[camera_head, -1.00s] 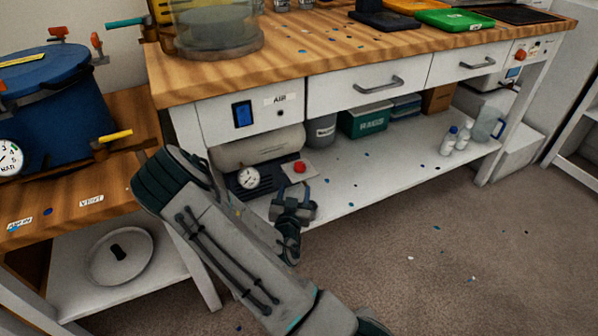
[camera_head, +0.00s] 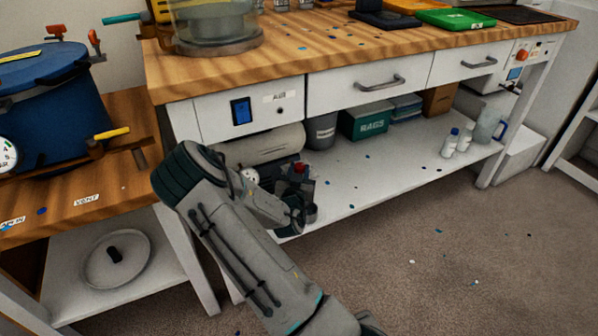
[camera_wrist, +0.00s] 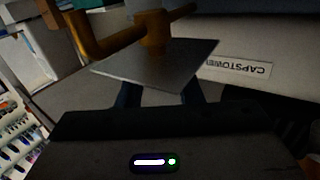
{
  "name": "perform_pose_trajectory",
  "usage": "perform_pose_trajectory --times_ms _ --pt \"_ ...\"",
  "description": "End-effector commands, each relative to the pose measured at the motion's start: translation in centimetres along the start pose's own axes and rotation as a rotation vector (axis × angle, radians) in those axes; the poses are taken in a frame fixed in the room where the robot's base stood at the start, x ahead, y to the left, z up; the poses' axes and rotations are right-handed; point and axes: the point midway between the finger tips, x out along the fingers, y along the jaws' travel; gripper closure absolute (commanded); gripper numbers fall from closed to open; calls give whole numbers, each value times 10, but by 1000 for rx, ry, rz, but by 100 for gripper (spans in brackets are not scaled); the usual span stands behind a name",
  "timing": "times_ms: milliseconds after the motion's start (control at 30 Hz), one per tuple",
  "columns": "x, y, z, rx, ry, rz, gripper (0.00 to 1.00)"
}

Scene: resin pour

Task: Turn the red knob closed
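The red knob (camera_head: 299,168) shows in the head view under the bench, in front of the grey cylindrical tank. The knob itself cannot be made out there.
A brass-coloured pipe (camera_wrist: 152,30) lies beyond the plate in the wrist view. The tank (camera_head: 275,142), a grey bucket (camera_head: 321,131) and a green box (camera_head: 363,122) stand on the lower shelf (camera_head: 370,175). The drawer bench overhangs them. The shelf right of my gripper is mostly clear.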

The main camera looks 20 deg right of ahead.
Motion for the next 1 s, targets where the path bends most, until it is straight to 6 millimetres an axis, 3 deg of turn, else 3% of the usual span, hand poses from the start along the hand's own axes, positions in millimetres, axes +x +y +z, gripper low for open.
perform_pose_trajectory --times_ms 67,467,1000 --pt "0 0 0 0 0 0 90" --pt "0 3 1 0 -5 -49 90" --pt "4 15 0 2 -31 -477 90"
